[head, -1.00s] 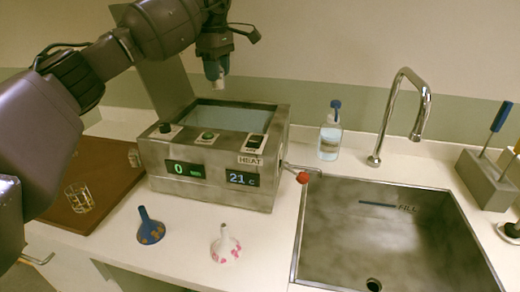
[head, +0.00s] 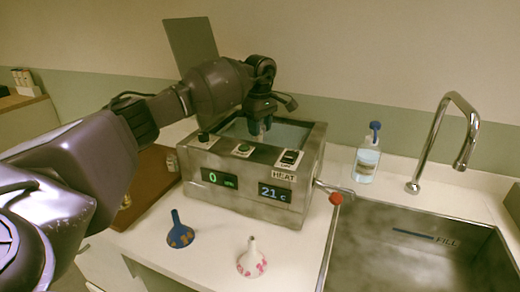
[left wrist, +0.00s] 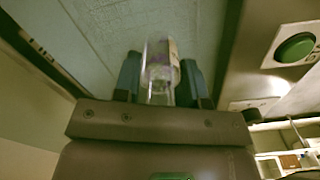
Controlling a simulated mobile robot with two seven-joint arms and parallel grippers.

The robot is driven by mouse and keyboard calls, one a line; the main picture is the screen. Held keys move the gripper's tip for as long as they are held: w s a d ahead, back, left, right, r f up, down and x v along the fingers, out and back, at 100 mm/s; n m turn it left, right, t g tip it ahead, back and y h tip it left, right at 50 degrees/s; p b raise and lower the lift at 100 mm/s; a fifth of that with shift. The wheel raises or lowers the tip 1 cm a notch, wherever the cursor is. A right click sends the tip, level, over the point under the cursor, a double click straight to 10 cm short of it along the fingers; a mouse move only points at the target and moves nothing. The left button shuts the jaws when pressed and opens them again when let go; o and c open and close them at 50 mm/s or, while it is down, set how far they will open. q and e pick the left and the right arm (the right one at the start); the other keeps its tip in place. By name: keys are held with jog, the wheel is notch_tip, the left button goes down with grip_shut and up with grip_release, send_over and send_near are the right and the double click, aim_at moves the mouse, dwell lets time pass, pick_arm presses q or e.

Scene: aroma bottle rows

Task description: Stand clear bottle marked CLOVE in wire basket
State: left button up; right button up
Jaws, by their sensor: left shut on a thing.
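My left gripper (head: 261,126) is over the open top of the metal bath (head: 235,190), with its fingertips low in the opening. In the left wrist view its blue fingers are shut on a small clear bottle (left wrist: 160,68) with a pale purplish label. The marking is too blurred to read. A small piece of yellowish wire (head: 126,201), perhaps part of the wire basket, shows at the edge of my left arm on the brown board. The arm hides the rest. My right gripper is not in view.
A blue funnel (head: 180,232) and a white patterned funnel (head: 252,262) stand in front of the bath. A red-knobbed lever (head: 336,198), a blue-capped bottle (head: 367,158), a faucet (head: 447,130) and a sink (head: 425,250) are to the right.

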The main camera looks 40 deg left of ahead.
pick_arm(q)
notch_tip(320, 180, down, 7)
jog(key=shift+f, duration=0.2)
dwell(0.4)
jog(key=shift+f, duration=0.2)
jog(key=o, duration=0.9)
jog(key=shift+r, duration=0.15)
